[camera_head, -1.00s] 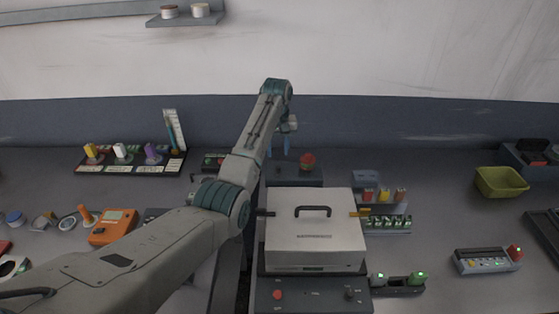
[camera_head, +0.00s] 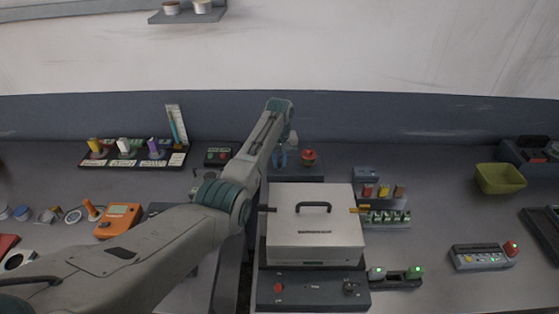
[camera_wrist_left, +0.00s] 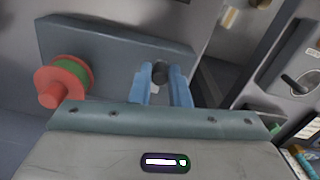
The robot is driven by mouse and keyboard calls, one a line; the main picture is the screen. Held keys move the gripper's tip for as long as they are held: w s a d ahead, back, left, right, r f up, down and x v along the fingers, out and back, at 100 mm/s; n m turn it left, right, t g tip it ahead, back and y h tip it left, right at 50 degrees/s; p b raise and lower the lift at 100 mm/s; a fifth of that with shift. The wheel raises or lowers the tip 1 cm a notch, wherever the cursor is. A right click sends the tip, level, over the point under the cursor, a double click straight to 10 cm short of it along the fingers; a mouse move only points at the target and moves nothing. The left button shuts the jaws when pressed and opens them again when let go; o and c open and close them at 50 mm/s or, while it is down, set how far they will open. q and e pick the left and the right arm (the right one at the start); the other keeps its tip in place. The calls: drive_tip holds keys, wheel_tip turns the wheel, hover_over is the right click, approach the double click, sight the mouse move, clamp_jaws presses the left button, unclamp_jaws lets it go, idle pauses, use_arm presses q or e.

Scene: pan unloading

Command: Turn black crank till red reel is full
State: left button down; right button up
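The red reel (camera_head: 309,155) stands on a dark box (camera_head: 300,172) at the back of the bench. In the left wrist view the reel (camera_wrist_left: 64,84) has red flanges with a green band between them. How full it is I cannot tell. My left gripper (camera_head: 280,157) reaches down just left of the reel. In the left wrist view its blue fingers (camera_wrist_left: 163,85) stand close on both sides of the black crank's knob (camera_wrist_left: 160,72), which fills the gap between the tips. The rest of the crank is mostly hidden. My right gripper is not in view.
A silver case (camera_head: 315,225) with a black handle stands in front of the reel box. A rack of coloured plugs (camera_head: 135,157) is on the left, with an orange meter (camera_head: 118,220) before it. A green basket (camera_head: 500,178) stands at the right.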

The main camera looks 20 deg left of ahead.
use_arm(q)
drive_tip(key=shift+a, duration=0.1)
